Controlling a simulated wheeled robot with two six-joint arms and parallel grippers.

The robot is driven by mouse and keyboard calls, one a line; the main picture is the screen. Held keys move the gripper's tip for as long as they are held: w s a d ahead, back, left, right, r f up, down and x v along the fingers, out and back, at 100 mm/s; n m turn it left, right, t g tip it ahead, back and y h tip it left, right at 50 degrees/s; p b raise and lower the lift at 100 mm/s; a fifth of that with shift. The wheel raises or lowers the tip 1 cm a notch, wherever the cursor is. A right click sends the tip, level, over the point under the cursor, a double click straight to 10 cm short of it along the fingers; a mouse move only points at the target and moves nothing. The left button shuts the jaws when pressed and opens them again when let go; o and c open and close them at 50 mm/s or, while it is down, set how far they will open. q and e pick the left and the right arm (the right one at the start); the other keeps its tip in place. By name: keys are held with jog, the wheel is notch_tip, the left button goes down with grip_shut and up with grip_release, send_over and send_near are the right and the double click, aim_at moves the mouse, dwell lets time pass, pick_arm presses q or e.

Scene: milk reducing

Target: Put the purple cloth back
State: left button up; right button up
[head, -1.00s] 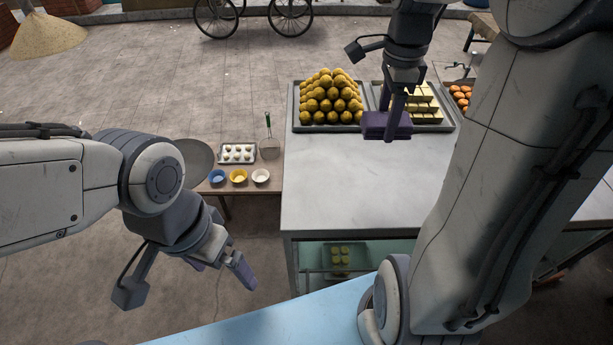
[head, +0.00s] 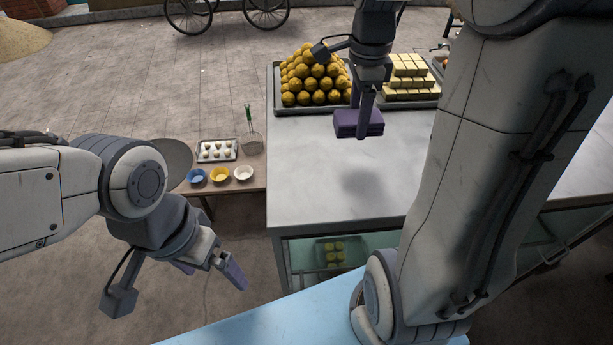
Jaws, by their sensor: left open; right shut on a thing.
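The purple cloth (head: 350,124) is a folded, block-like bundle in the head view. My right gripper (head: 362,112) is shut on it and points down, holding it over the metal table (head: 320,200). A soft shadow lies on the table below and in front of the cloth, so it appears to hang above the surface. My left gripper (head: 208,270) is open and empty at the lower left, off the table's left side, with its fingers pointing down and right.
A tray of stacked yellow balls (head: 315,78) and a tray of pale yellow blocks (head: 410,80) stand at the table's back. A small wooden table (head: 235,184) to the left holds bowls and a tray of white pieces. The metal table's front is clear.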

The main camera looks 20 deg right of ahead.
jog(key=p, duration=0.3)
send_over(306, 177)
notch_tip(306, 177, down, 6)
jog(key=shift+f, duration=0.1)
notch_tip(306, 177, down, 4)
jog(key=shift+r+p, duration=0.1)
jog(key=shift+p, duration=0.35)
jog(key=shift+f, duration=0.2)
jog(key=shift+f, duration=0.2)
jog(key=o, duration=1.3)
jog(key=shift+r, duration=0.15)
